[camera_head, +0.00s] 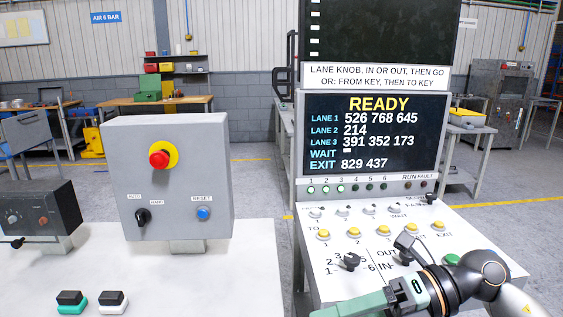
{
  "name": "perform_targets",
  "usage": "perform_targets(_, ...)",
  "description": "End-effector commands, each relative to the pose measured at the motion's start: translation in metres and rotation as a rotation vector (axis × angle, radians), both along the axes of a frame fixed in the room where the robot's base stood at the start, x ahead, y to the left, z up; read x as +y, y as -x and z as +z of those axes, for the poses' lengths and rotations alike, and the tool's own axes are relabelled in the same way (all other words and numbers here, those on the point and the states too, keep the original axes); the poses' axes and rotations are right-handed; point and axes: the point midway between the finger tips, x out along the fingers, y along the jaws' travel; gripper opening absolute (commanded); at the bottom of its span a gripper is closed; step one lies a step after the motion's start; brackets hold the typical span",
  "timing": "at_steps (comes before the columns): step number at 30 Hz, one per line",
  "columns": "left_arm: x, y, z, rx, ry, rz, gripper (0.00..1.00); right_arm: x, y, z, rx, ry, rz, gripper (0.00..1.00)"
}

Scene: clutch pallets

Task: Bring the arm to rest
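My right arm (485,272) comes in from the lower right, in front of the sloped control panel (315,264). Its green and black end section (385,303) points left and runs off the bottom edge. The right fingertips cannot be made out, so their opening is hidden. The arm covers the panel's lower right part. My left arm and gripper are not in view. The screen (375,133) above the panel reads READY, with numbers for lanes 1 to 3, a WAIT line and EXIT 829 437.
The panel carries several yellow buttons (323,234) and a black lane knob (348,262). A grey box (190,130) with a red stop button (159,159) stands on the white table (220,285) at left. Two small blocks, one green-based (71,302), one white-based (113,302), lie in front.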

Motion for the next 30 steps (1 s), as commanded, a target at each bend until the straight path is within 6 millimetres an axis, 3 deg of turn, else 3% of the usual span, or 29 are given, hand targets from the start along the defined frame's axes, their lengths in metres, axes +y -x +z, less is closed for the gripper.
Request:
perform_targets(2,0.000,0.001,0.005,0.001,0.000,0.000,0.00,0.018,0.001,0.009,0.125,-0.222,-0.041,0.76)
perform_targets(5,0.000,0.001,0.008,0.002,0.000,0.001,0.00,0.023,-0.010,0.018,0.282,-0.476,-0.146,0.76)
perform_targets(8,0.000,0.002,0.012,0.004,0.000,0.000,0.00,0.015,-0.030,0.013,0.461,-0.700,-0.300,0.76)
perform_targets(11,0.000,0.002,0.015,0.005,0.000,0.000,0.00,-0.004,-0.053,-0.012,0.655,-0.885,-0.500,0.76)
perform_targets(14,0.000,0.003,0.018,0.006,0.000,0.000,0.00,-0.030,-0.068,-0.059,0.864,-1.024,-0.737,0.76)
perform_targets(15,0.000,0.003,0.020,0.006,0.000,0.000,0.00,-0.040,-0.070,-0.084,0.952,-1.064,-0.841,0.76)
perform_targets(19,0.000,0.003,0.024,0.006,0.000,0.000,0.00,-0.071,-0.055,-0.176,1.240,-1.131,-1.185,0.76)
perform_targets(24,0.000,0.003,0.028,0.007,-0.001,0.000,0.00,-0.091,0.008,-0.283,1.564,-1.094,-1.565,0.76)
perform_targets(27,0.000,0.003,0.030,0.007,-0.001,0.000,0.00,-0.094,0.049,-0.325,1.712,-1.042,-1.724,0.76)
perform_targets(30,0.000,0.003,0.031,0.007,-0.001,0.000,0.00,-0.094,0.080,-0.351,1.814,-0.995,-1.829,0.76)
